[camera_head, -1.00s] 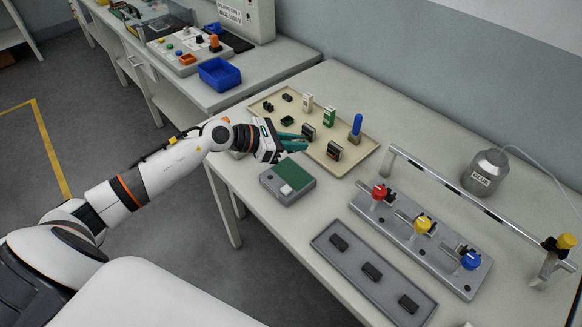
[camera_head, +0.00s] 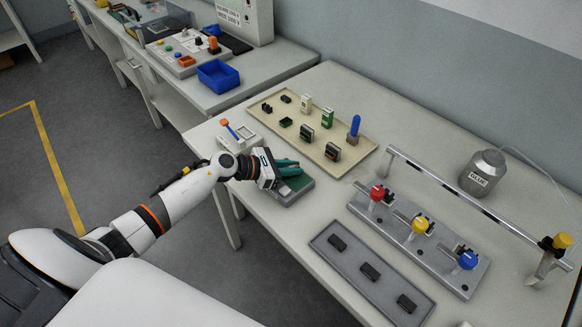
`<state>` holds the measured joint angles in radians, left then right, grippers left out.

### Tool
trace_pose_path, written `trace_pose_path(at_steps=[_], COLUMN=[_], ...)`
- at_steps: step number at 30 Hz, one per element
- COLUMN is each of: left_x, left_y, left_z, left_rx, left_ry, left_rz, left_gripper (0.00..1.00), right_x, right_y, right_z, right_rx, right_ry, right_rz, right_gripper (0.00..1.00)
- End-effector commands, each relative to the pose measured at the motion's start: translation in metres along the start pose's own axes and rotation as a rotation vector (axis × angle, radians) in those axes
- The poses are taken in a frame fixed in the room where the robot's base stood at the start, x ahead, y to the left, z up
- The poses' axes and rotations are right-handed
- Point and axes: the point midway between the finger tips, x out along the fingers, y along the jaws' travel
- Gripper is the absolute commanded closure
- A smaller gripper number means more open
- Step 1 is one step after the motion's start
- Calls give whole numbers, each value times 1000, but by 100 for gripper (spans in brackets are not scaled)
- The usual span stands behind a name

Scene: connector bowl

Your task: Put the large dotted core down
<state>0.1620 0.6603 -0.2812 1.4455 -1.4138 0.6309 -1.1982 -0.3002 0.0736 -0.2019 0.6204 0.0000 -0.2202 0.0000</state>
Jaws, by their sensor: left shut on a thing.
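My left gripper (camera_head: 288,169) has teal fingers and is over the grey block with a green top (camera_head: 299,184), at the left part of the table. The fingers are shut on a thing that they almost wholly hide. I cannot make out dots on it, or whether it touches the green top. My right gripper is not in view.
A beige tray (camera_head: 345,167) behind the gripper holds several small connectors and a blue-topped part (camera_head: 354,127). A white fixture (camera_head: 238,136) stands left of it.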

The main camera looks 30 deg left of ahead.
Motion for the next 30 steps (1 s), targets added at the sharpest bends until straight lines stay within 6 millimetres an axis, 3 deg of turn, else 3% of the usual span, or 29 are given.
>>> trace_pose_path(at_steps=[5, 6, 10, 22, 30], left_x=[2, 2, 1, -4, -58], left_y=[0, 0, 0, 0, 0], left_z=[4, 4, 2, 1, 4], left_rx=[0, 0, 0, 0, 2], left_ry=[0, 0, 0, -2, -6], left_rz=[0, 0, 0, 0, 1], left_gripper=[100, 80, 60, 60, 60], right_x=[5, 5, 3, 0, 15], right_y=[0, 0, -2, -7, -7], right_z=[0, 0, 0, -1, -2], right_rx=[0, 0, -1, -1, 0], right_ry=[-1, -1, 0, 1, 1], right_rz=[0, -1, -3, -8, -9], right_gripper=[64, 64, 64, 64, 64])
